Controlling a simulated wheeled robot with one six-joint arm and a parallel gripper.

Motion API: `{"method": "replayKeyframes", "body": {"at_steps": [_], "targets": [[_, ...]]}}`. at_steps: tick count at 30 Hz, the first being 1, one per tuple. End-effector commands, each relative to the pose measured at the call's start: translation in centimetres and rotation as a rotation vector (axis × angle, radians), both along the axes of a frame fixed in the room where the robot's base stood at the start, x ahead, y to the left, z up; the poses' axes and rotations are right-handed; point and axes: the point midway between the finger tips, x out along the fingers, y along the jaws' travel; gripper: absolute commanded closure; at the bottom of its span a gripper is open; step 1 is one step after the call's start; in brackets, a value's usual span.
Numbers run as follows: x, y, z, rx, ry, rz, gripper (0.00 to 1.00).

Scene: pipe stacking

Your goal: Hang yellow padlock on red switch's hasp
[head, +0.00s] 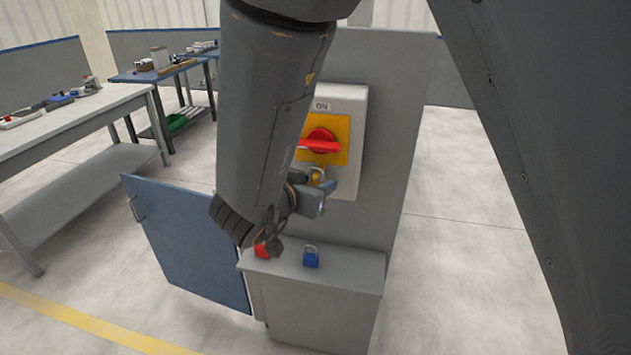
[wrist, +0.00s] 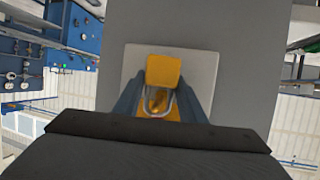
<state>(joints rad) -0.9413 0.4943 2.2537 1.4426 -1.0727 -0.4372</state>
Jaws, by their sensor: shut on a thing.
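The red switch (head: 320,141) sits on a yellow plate on a light grey box (head: 352,107) with an "ON" label, on the front of the grey cabinet. My gripper (head: 318,186) is just below the switch in the head view. It is shut on the yellow padlock (wrist: 163,72), which also shows in the head view (head: 318,174). In the wrist view the padlock's body and metal shackle show between my two fingers (wrist: 160,97). The hasp is hidden, and I cannot tell whether the shackle touches it.
A blue padlock (head: 311,257) and a partly hidden red padlock (head: 263,250) are on the grey ledge (head: 345,270) below. An open blue door (head: 188,240) stands at the left. Workbenches (head: 75,118) are farther left. The floor at right is clear.

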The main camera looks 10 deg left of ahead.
Motion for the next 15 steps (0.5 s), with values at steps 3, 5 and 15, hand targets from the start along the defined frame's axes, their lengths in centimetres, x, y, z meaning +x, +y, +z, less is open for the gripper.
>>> {"method": "replayKeyframes", "body": {"at_steps": [3, 5, 15], "targets": [[1.0, -0.2, -0.1, 0.003, -0.003, -0.008, 0.87], [1.2, -0.2, -0.3, 0.003, -0.001, -0.008, 0.87], [2.5, -0.3, -1.1, 0.002, 0.011, -0.006, 0.41]]}}
